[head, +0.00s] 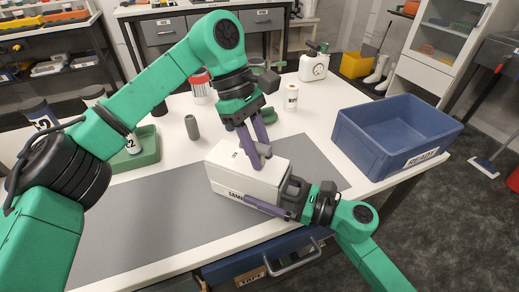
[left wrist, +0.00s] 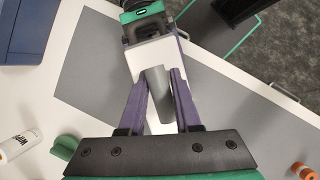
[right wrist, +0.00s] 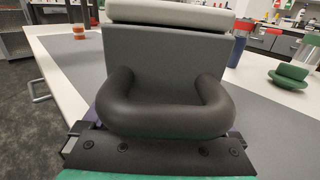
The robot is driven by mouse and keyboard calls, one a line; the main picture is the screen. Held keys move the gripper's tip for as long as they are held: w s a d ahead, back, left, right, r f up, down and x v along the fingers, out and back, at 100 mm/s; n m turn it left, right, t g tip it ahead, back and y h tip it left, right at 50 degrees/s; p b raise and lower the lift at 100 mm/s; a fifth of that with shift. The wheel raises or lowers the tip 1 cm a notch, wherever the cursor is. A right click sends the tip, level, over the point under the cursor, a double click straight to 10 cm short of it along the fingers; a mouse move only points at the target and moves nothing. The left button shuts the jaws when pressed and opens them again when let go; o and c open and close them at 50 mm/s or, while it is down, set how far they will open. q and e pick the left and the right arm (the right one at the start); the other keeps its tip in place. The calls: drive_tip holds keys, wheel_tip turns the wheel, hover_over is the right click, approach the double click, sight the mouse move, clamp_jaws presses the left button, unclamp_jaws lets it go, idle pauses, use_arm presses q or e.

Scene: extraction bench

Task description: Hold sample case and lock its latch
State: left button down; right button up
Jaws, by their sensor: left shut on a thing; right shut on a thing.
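The white sample case (head: 238,180) lies on the grey mat, with a dark label on its front side. My left gripper (head: 262,152) points down at the lid from above. In the left wrist view its purple fingers (left wrist: 160,98) flank a grey latch piece (left wrist: 156,82) on the case and are shut on it. My right gripper (head: 284,203) is at the case's right end, shut on its black handle (right wrist: 165,118). The handle fills the right wrist view, with the case's grey end (right wrist: 165,55) behind it. The right fingertips are mostly hidden there. Whether the latch is locked cannot be told.
A blue bin marked READY (head: 395,150) stands on the table's right. A green tray (head: 135,155), a grey cylinder (head: 191,127), a red-capped jar (head: 200,90) and a white wipes bottle (head: 291,97) stand behind. The grey mat (head: 140,225) is clear left of the case.

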use_arm(q)
drive_tip(key=shift+s, duration=0.1)
drive_tip(key=c, duration=0.7)
unclamp_jaws()
drive_tip(key=shift+o, duration=0.2)
drive_tip(key=v, duration=1.2)
drive_tip(key=shift+d, duration=0.1)
use_arm(e)
drive_tip(key=o, duration=1.5)
drive_tip(key=shift+c, duration=0.2)
